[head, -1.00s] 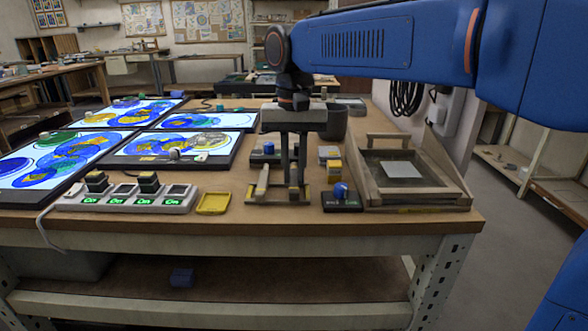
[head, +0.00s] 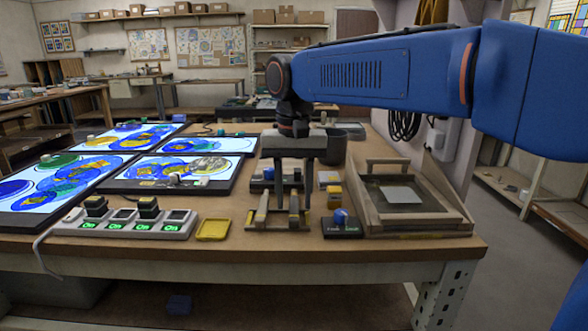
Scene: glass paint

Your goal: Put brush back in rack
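My gripper (head: 293,198) points straight down above the rack (head: 277,227), a low dark stand with yellow-marked ends at the table's front middle. Its two dark fingers stand apart, with a gap between them. Two pale wooden, brush-like pieces stand at the rack: one at the left (head: 262,208), clear of the fingers, and one at the right (head: 294,206), low between or just behind the fingertips. I see nothing gripped. Bristles are too small to make out, and whether the right piece is fully seated cannot be told.
A blue-knobbed box (head: 341,226) and a wooden framed tray (head: 410,205) stand right of the rack. A yellow dish (head: 213,230) and a switch strip (head: 125,224) lie left. Lit glass panels (head: 178,172) fill the left. A dark cup (head: 334,147) stands behind my gripper.

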